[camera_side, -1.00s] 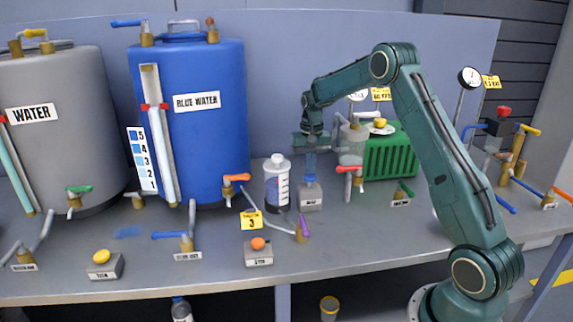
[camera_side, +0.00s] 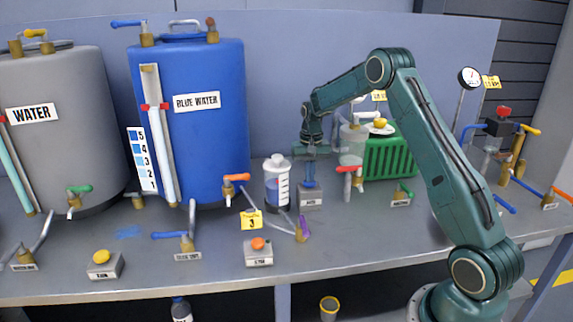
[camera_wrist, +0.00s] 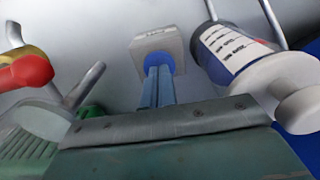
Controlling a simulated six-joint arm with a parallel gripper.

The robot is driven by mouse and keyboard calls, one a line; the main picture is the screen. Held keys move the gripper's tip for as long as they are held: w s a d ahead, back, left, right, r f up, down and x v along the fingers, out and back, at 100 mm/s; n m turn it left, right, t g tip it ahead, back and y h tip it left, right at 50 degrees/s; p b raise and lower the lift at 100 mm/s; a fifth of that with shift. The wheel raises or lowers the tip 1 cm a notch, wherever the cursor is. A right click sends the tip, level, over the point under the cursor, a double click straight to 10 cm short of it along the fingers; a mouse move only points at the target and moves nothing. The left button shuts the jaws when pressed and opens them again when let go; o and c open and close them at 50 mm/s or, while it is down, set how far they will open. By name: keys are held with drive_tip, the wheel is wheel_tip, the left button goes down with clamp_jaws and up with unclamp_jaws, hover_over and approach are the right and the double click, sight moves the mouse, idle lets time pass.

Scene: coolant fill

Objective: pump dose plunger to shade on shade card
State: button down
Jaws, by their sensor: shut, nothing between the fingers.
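My gripper (camera_side: 310,181) is shut and points straight down at the dose plunger, a blue cap on a grey block (camera_side: 311,199). In the wrist view my closed blue fingers (camera_wrist: 157,75) reach the blue plunger (camera_wrist: 158,60) on its pale block (camera_wrist: 154,40); they appear to touch it, and their tips hide part of it. The shade card (camera_side: 142,158), numbered 1 to 5 in blues paling downward, stands left of the blue tank's sight tube. A clear graduated jar (camera_side: 277,187) with a white lid stands left of the plunger; its contents are hard to judge.
The blue tank (camera_side: 205,130) and grey water tank (camera_side: 60,140) stand left. A yellow tag with 3 (camera_side: 250,220) is in front of the jar. A red-handled valve (camera_side: 349,170) and green ribbed box (camera_side: 390,155) are close on the right. An orange-button block (camera_side: 258,250) sits in front.

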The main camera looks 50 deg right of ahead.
drive_tip(key=shift+s+f, duration=0.1)
drive_tip(key=shift+f, duration=0.1)
wheel_tip(320, 180, up, 14)
drive_tip(key=shift+r, duration=0.25)
idle(0.4)
idle(0.6)
drive_tip(key=s+a+r+n+t, duration=0.1)
drive_tip(key=s+a+r+n, duration=0.1)
drive_tip(key=s+a+r, duration=0.5)
drive_tip(key=s+a+r+n+t, duration=0.25)
drive_tip(key=s+a, duration=0.25)
drive_tip(key=a, duration=0.5)
drive_tip(key=s+a+f+n, duration=0.1)
drive_tip(key=s+a, duration=0.2)
drive_tip(key=s, duration=0.3)
drive_tip(key=s+a+f+n+t, duration=0.1)
drive_tip(key=s+a+n, duration=0.1)
drive_tip(key=s, duration=0.4)
drive_tip(key=s+a+f+n+t, duration=0.1)
drive_tip(key=s+a+f, duration=0.1)
drive_tip(key=s+a, duration=0.2)
drive_tip(key=shift+s, duration=0.95)
